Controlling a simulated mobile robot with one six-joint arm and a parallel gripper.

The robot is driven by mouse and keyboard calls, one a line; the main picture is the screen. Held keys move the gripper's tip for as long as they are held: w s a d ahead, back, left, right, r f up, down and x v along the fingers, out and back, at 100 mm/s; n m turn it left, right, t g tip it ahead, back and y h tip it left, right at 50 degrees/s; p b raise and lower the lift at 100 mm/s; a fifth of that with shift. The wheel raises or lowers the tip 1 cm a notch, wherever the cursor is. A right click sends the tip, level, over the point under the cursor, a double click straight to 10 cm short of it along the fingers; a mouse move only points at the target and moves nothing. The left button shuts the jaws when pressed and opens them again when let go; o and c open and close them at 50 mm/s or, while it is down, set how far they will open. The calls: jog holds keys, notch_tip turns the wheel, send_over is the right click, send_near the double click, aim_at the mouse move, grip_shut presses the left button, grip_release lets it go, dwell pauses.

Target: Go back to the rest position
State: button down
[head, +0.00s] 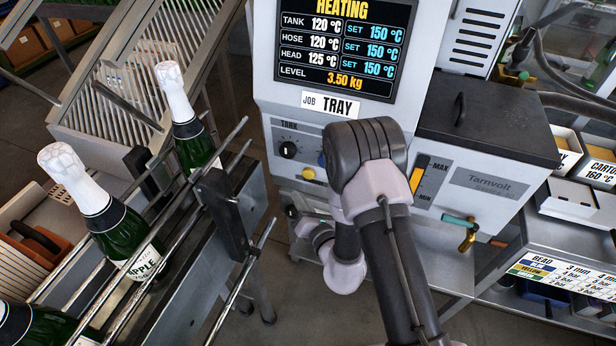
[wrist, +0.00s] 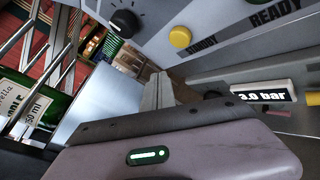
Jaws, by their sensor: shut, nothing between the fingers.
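My gripper (wrist: 158,92) shows in the wrist view, its fingers together and nothing between them. It is in front of the grey control panel of the heating machine (head: 470,190), below a black knob (wrist: 125,22) and a yellow button (wrist: 180,37). In the head view my arm reaches up in front of that machine and bends back down; the fingers are not clear there, hidden behind or beside the wrist.
Foil-topped green bottles (head: 190,140) stand between metal rails (head: 150,235) on the left. A gauge label reading 3.0 bar (wrist: 262,95) is right of my fingers. A shelf with a bead chart (head: 565,275) is at the right. Floor shows between rails and machine.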

dwell(0.3)
jog(key=s+a+r+n+g+y, duration=0.15)
jog(key=a+r+n+y, duration=0.4)
jog(key=r, duration=0.55)
jog(key=s+a+r+n+g+y, duration=0.2)
jog(key=s+a+r+n+g, duration=0.1)
jog(key=s+r+n+g, duration=0.25)
jog(key=s+a+r+n+g+y, duration=0.2)
jog(key=s+a+r+n+g, duration=0.15)
jog(key=s+r+n, duration=0.3)
jog(key=s+d+r+n+g+h, duration=0.1)
jog(key=s+d+n+g+h, duration=0.15)
jog(key=s+n, duration=0.3)
jog(key=s+d+r+n+g+h, duration=0.1)
jog(key=s+d+n+g+h, duration=0.2)
jog(key=s, duration=0.4)
jog(key=s+d+r+n+t+h, duration=0.1)
jog(key=d+n+t+h, duration=0.6)
jog(key=d, duration=1.2)
jog(key=shift+s+n+h, duration=0.45)
jog(key=shift+n+h, duration=0.05)
jog(key=shift+h, duration=0.5)
